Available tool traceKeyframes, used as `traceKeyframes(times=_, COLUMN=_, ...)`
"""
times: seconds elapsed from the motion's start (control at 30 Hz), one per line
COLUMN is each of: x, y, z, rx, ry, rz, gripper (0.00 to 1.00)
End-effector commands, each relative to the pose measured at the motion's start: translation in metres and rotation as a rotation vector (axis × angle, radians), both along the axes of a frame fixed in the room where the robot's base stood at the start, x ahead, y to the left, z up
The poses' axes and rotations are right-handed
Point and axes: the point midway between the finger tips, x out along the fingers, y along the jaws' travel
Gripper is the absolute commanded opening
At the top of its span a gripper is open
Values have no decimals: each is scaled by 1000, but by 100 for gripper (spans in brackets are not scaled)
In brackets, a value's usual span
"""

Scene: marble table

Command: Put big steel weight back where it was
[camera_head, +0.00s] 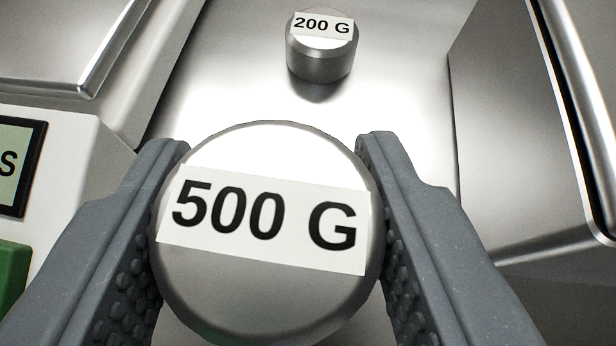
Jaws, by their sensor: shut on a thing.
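The big steel weight (265,290) is a round metal cylinder with a white label reading "500 G". It fills the lower middle of the head camera view, seen from above. My gripper (270,215) is shut on it, with one grey finger along its left side and one along its right. The weight's underside is hidden, so I cannot tell whether it touches the surface below.
A smaller steel weight (320,60) labelled "200 G" stands ahead on a shiny metal surface (400,120). A white device (60,130) with a display and a green button is close on the left. A steel-sided box (520,130) is on the right.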

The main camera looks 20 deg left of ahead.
Motion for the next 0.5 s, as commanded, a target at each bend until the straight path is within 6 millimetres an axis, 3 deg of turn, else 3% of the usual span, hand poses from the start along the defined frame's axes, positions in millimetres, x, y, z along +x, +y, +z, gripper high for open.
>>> traceKeyframes(times=0.3, x=0, y=0, z=-32, rx=1, ry=-2, rz=-1, gripper=3)
traceKeyframes(times=0.5, x=0, y=-1, z=-32, rx=1, ry=-3, rz=-2, gripper=3)
